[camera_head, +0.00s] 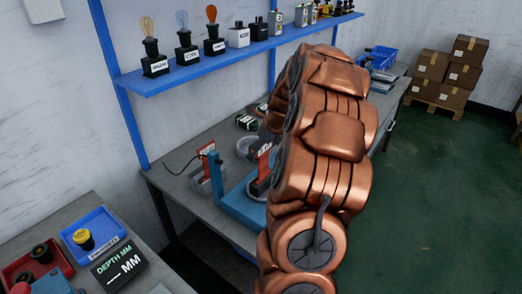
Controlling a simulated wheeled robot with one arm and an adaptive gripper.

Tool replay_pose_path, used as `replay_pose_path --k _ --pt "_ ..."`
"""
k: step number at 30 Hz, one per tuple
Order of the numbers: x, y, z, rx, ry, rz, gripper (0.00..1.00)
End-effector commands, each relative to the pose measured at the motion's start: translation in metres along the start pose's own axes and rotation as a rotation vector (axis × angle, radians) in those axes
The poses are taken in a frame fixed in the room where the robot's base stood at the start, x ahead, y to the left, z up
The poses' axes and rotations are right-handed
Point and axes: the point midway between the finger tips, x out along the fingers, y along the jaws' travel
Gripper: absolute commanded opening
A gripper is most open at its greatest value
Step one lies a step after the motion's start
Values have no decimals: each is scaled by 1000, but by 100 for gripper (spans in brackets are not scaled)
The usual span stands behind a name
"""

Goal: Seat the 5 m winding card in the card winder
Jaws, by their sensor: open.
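My copper arm (325,150) fills the middle of the picture and hides much of the bench behind it. My gripper does not show. A blue fixture (236,208) with an upright post stands on the bench just left of my arm; it may be the card winder. A red card-like piece with a pale label (265,150) stands above it, partly behind my arm. I cannot tell which piece is the 5 m winding card, or whether either is seated in the winder.
A blue shelf (185,76) above the bench (175,165) carries bulbs on black bases and several small boxes. A side table at lower left holds a blue tray (115,226), a red tray (62,262) and a depth display (120,266). Cartons (455,75) stand far right; the green floor is clear.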

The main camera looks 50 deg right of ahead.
Motion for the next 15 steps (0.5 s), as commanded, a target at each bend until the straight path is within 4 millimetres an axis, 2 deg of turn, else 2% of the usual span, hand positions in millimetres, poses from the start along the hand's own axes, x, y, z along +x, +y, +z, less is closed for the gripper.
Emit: replay_pose_path --k 5,15 --pt "-17 -2 0 0 -3 -6 100" --pt "-82 -2 0 -1 -5 -8 100"
